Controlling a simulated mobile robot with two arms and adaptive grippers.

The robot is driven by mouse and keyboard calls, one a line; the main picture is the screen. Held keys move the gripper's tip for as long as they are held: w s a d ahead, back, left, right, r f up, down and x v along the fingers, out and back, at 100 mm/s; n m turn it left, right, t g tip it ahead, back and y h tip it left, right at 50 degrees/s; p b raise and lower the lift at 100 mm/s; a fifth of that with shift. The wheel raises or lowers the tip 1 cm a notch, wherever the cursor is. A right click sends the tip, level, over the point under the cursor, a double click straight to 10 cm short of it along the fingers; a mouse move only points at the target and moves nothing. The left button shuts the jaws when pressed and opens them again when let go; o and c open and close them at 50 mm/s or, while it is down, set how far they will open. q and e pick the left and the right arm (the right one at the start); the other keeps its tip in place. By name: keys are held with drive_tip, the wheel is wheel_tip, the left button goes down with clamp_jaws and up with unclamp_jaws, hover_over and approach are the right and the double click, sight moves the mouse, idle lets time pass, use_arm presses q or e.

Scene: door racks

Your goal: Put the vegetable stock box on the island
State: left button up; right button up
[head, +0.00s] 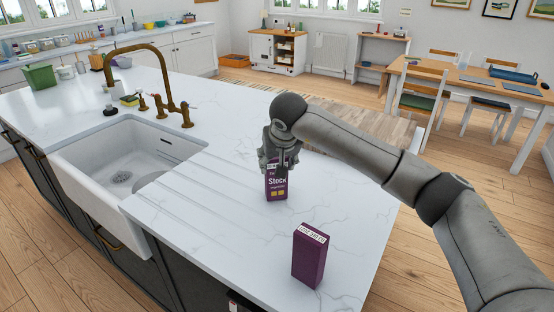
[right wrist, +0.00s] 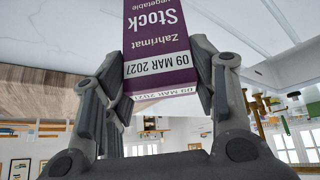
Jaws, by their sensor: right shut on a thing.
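A purple vegetable stock box (head: 276,185) is upright at the white island top (head: 225,215), right of the sink. My right gripper (head: 280,160) is shut on its upper end from above. In the right wrist view the box (right wrist: 158,40) is between the two fingers (right wrist: 155,95), with its label and date strip showing. I cannot tell whether the box's base touches the island. A second purple box (head: 309,257) stands upright on the island nearer to me, apart from the gripper. My left gripper is not in view.
The white sink (head: 130,165) and brass tap (head: 160,80) are to the left. A green tub (head: 41,77) stands at the island's far left. Clear worktop lies between the sink and the boxes. A dining table (head: 470,78) with chairs is at the back right.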

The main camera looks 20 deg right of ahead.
drive_tip(key=o, duration=1.4)
drive_tip(key=shift+f, duration=0.15)
drive_tip(key=shift+o, duration=0.2)
drive_tip(key=shift+r, duration=0.3)
drive_tip(key=b+v, duration=0.1)
drive_tip(key=v, duration=1.1)
drive_tip(key=shift+b, duration=0.3)
drive_tip(key=shift+f, duration=0.1)
